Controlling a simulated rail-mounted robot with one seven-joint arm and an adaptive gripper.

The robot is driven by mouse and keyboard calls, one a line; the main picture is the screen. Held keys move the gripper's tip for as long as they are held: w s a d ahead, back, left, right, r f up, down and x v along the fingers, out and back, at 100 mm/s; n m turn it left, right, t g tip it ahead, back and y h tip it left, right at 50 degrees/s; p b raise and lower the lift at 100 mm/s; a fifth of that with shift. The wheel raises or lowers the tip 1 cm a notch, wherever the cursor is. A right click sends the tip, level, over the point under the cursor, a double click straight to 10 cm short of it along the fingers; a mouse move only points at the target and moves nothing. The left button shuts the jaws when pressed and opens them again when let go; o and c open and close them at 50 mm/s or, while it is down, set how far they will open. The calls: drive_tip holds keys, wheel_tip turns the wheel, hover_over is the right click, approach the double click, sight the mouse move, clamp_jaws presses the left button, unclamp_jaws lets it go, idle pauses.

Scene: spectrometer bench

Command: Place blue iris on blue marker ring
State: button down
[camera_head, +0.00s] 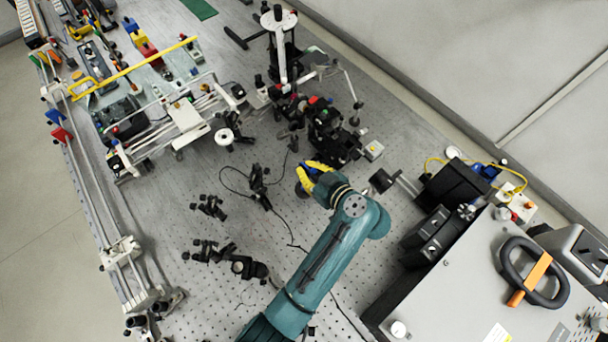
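My gripper (309,174) has yellow fingers at the end of my teal arm. It is over the middle of the perforated bench, just below a cluster of dark optical mounts. The fingertips look spread apart, with a small blue patch between them. I cannot tell whether this patch is the blue iris or whether the fingers hold it. A dark round part shows beside the lower finger. I cannot make out the blue marker ring; the gripper and arm hide part of the bench.
Dark mounts (330,132) crowd the bench just above the gripper. Smaller black mounts (258,186) and a loose black cable lie to its left. Black boxes (455,190) and a large grey instrument (470,290) stand at right. Bare bench lies at left centre.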

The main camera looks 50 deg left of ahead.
drive_tip(key=shift+w+a+f, duration=0.1)
drive_tip(key=shift+w+f, duration=0.05)
drive_tip(key=shift+f, duration=2.15)
drive_tip(key=c, duration=1.6)
unclamp_jaws()
drive_tip(key=shift+f, duration=0.15)
drive_tip(key=o, duration=0.4)
drive_tip(key=shift+c, duration=0.2)
drive_tip(key=b+v, duration=0.1)
drive_tip(key=v, duration=1.1)
